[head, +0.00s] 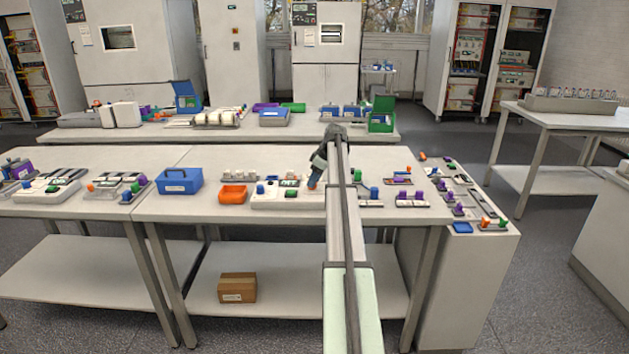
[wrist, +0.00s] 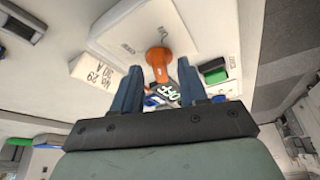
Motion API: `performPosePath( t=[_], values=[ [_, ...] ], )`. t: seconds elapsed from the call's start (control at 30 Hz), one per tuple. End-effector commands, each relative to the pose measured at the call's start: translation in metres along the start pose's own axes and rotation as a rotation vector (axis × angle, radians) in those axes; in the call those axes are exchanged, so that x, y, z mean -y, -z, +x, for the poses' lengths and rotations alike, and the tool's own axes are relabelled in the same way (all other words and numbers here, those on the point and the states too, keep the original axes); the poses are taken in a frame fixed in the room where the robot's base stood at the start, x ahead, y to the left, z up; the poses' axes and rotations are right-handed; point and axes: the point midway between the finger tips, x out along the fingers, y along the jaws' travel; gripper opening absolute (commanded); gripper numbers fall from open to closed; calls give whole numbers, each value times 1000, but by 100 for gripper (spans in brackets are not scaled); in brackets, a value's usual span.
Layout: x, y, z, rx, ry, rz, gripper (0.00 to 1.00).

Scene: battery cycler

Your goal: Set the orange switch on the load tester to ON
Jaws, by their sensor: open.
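The orange switch (wrist: 158,60) shows in the wrist view on a white device, which I take to be the load tester (wrist: 190,30). Its round end points up in the picture and its narrow stem runs down between my fingers. A dark label that seems to read OFF (wrist: 168,92) lies by the stem, partly hidden. My gripper (wrist: 158,70) is open, with one blue-grey finger on each side of the switch; I cannot tell whether either touches it. In the head view my gripper (head: 314,184) is low over the right of a white device (head: 278,198), and the switch is not clear there.
In the wrist view a white block marked 30 A (wrist: 97,70) is left of the switch, and a green part (wrist: 214,74) is to the right.

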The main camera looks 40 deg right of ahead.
Motion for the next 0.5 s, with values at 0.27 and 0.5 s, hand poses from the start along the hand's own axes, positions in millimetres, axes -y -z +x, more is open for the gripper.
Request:
performPosePath(
  t=[0.27, 0.5],
  values=[
    [0, 0, 6, 0, 0, 0, 43],
    [0, 0, 6, 0, 0, 0, 33]
  ],
)
